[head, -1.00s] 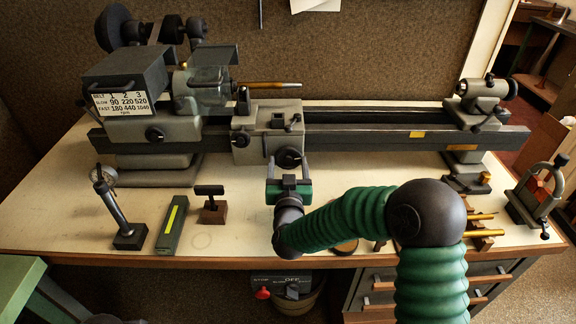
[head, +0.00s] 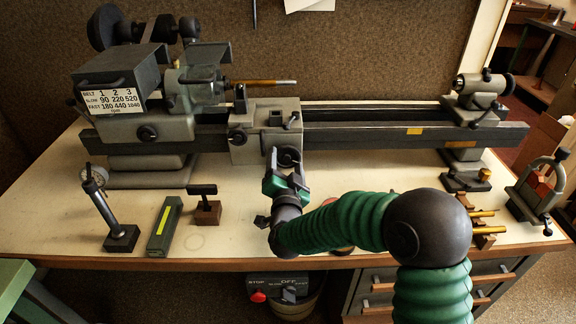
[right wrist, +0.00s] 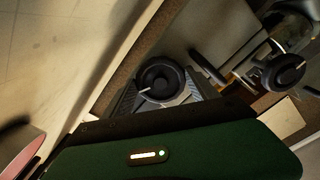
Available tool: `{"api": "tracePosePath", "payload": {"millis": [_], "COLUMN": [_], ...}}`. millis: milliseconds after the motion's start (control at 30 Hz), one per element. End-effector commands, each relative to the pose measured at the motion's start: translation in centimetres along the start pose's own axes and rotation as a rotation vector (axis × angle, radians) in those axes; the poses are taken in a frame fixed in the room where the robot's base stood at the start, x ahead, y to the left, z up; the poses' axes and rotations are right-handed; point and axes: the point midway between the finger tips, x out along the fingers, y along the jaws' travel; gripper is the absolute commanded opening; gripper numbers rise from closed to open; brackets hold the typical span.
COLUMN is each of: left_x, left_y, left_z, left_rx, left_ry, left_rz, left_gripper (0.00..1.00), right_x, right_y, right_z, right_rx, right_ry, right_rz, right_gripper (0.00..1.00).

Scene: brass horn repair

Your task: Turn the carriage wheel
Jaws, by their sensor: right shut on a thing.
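The lathe's carriage (head: 262,122) sits on the long dark bed, left of its middle. The carriage wheel (head: 288,155) is a dark round handwheel low on the carriage's front. My right gripper (head: 287,164) is at the wheel, tilted, with its arm coming from the lower right. In the right wrist view the dark wheel (right wrist: 160,82), with a pale mark on it, sits between my ribbed grey finger pads. The gripper is shut on it. The gripper's green body hides part of the carriage's lower front in the head view. My left gripper is not in view.
The headstock (head: 125,128) stands left, the tailstock (head: 478,96) right. On the bench front are a dial gauge stand (head: 121,238), a grey-green bar with a yellow strip (head: 165,226) and a T-handled tool (head: 206,212). A clamp-like tool (head: 540,190) stands at right.

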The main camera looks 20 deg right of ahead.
Motion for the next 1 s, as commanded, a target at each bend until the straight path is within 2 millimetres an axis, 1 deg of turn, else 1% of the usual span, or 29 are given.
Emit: {"api": "tracePosePath", "payload": {"millis": [33, 500, 533, 567, 600, 1000], "left_x": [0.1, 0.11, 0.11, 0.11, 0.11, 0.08], "left_y": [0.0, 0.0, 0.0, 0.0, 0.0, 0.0], "left_z": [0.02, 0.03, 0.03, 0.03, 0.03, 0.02], "left_rx": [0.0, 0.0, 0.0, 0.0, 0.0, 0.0], "left_ry": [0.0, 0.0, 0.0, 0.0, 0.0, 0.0], "left_rz": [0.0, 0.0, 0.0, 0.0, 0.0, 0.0], "left_gripper": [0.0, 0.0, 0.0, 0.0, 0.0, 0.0], "right_x": [-0.27, -0.33, -0.33, -0.33, -0.33, -0.52], "right_y": [-0.92, -1.11, -1.12, -1.12, -1.12, -0.7], "right_z": [0.69, 0.79, 0.8, 0.79, 0.79, 0.53], "right_rx": [0.011, 0.023, 0.023, 0.022, 0.022, 0.023], "right_ry": [-0.017, -0.019, -0.02, -0.019, -0.019, -0.017], "right_rz": [-0.02, -0.021, -0.021, -0.021, -0.021, -0.016], "right_gripper": [0.27, 0.27, 0.72, 0.76, 0.77, 0.77]}}
